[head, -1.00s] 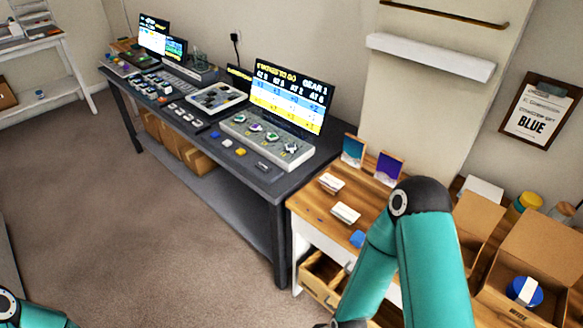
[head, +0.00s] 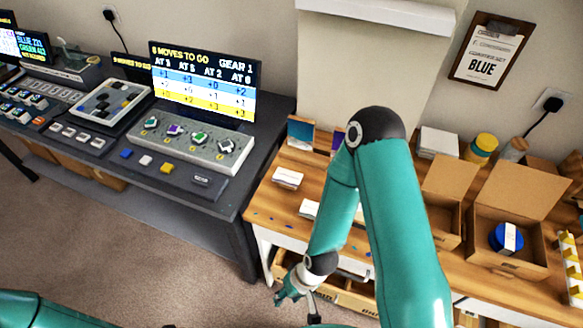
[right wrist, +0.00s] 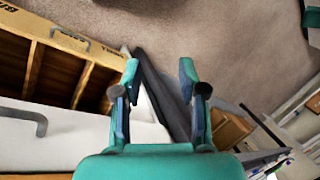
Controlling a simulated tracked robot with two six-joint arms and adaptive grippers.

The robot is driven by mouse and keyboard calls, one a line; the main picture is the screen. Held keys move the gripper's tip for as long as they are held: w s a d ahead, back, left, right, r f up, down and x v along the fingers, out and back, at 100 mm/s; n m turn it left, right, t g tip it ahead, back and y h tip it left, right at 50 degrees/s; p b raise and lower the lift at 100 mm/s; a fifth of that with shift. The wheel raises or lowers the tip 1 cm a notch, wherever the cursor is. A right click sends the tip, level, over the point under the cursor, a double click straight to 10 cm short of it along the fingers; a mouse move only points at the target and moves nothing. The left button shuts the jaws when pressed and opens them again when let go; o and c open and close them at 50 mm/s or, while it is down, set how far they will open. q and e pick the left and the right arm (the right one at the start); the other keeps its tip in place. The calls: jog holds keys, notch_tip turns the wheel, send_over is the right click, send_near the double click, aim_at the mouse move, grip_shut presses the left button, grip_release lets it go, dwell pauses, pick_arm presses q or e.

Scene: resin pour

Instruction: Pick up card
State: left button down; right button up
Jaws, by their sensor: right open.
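White card stacks lie on the wooden table: one (head: 287,178) near the left edge and another (head: 309,209) partly hidden behind my right arm. Two picture cards stand at the back: a teal and blue one (head: 300,132) and a purple one (head: 337,140), mostly hidden by my arm. I cannot tell which is the task's card. My right gripper (head: 284,296) hangs in front of the table, beside the open drawer and below the tabletop. In the right wrist view its fingers (right wrist: 158,70) are apart with nothing between them. My left arm shows at bottom left; its gripper is out of frame.
An open wooden drawer (right wrist: 73,73) is close to my right gripper. Open cardboard boxes (head: 508,255), one with a blue round item (head: 506,238), stand right. A dark bench (head: 218,195) with screens and consoles stands left. Carpet in front is free.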

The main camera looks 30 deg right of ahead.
pick_arm(q)
jog(key=shift+w, duration=0.3)
